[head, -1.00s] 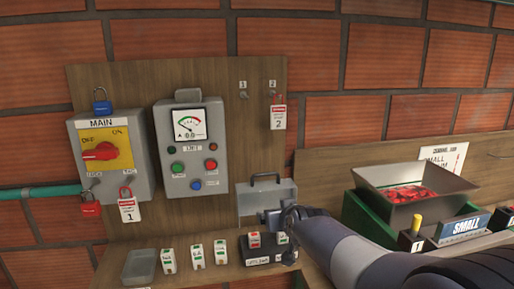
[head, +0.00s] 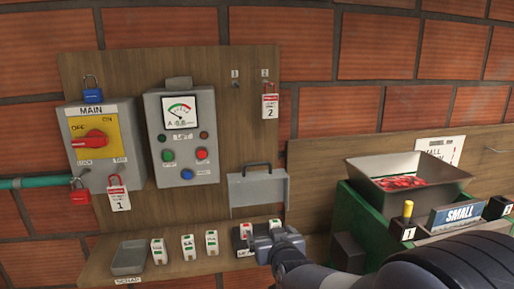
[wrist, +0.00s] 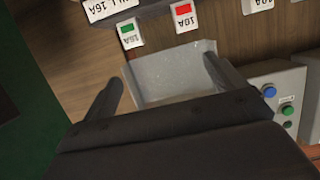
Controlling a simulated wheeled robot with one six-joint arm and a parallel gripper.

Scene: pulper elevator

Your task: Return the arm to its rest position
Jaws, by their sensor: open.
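My gripper (head: 266,240) is in front of the right part of the wooden shelf, below the grey cover with a dark handle (head: 258,190). It hides part of the black breaker holder (head: 243,250) there. In the wrist view my gripper (wrist: 168,82) has its two dark fingers spread apart, with nothing held between them. Beyond them is a grey plate (wrist: 170,72), with a green-marked breaker (wrist: 130,33) and a red-marked breaker (wrist: 184,14) near it. My arm runs from the lower right of the head view.
The main switch box (head: 105,150) and the meter box (head: 181,140) hang on the wooden board at the left. A grey tray (head: 129,257) and several breakers stand on the shelf. A hopper of red fruit (head: 408,178) stands at the right, beside a yellow-topped lever (head: 408,209).

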